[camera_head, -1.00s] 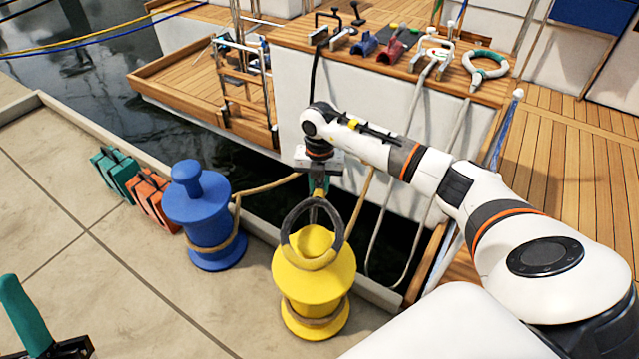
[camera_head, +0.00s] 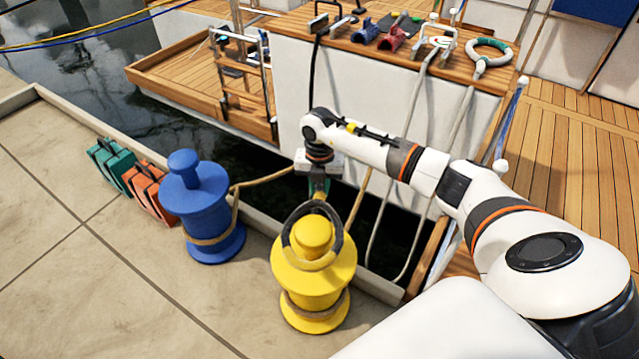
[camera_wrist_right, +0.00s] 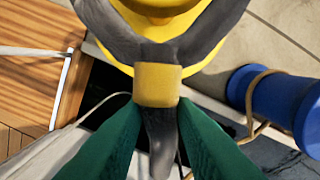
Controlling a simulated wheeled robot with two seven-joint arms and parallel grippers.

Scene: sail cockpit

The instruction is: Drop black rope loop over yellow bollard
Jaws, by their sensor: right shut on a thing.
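The yellow bollard (camera_head: 315,277) stands on the quay, with tan rope around its lower part. The black rope loop (camera_head: 288,240) encircles the bollard's top knob in the head view; I cannot tell if it touches the flange below. My right gripper (camera_head: 319,187) is on the far side of the bollard, shut on the loop's yellow band. In the right wrist view, green fingers (camera_wrist_right: 157,108) close on that band (camera_wrist_right: 157,84), with the black loop (camera_wrist_right: 215,28) spreading to both sides of the yellow bollard (camera_wrist_right: 180,72). My left gripper is out of view.
A blue bollard (camera_head: 208,215) stands to the left, with tan rope on it. Orange (camera_head: 152,192) and green (camera_head: 115,167) cases sit beyond it by the quay edge. Dark water separates the quay from the boat's wooden deck (camera_head: 565,150). Open quay lies at lower left.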

